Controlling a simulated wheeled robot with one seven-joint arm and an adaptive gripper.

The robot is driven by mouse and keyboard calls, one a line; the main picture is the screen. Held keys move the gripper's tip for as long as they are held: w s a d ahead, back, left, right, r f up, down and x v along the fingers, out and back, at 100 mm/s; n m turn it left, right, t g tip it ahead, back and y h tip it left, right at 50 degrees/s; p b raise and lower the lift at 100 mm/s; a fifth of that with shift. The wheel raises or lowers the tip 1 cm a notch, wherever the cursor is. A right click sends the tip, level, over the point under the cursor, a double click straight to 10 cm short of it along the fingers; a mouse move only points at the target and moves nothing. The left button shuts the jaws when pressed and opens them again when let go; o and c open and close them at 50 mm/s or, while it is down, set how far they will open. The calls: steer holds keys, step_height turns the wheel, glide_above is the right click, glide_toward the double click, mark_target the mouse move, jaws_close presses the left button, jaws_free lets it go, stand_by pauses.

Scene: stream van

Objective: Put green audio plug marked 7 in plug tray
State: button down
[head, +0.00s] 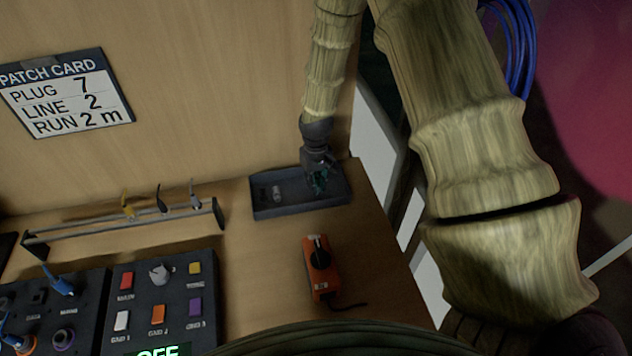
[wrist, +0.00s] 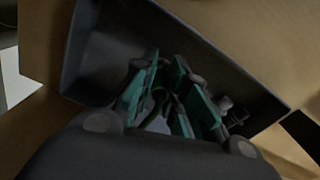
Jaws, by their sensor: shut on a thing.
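The plug tray (head: 294,208) is a shallow dark tray at the back right of the bench; it also fills much of the wrist view (wrist: 88,55). My gripper (head: 319,186) is over the right part of the tray, pointing down. In the wrist view, my gripper (wrist: 160,100) has teal finger parts, shut on a dark green piece (wrist: 157,104), which I take to be the green audio plug. The fingers hide most of it, and no number can be read. I cannot tell whether it touches the tray floor.
Small grey pieces (head: 276,192) lie in the tray's left part. A rack (head: 130,232) with several plugs stands to the left. An orange box (head: 319,272) with a black knob sits in front of the tray. Control panels (head: 160,300) fill the front left. A patch card (head: 70,95) hangs on the wall.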

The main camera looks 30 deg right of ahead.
steer(key=shift+f, duration=0.35)
steer(key=shift+f, duration=0.1)
steer(key=c, duration=1.4)
jaws_free()
steer(key=shift+c, duration=0.2)
steer(key=shift+r+b, duration=1.85)
steer(key=shift+r, duration=4.25)
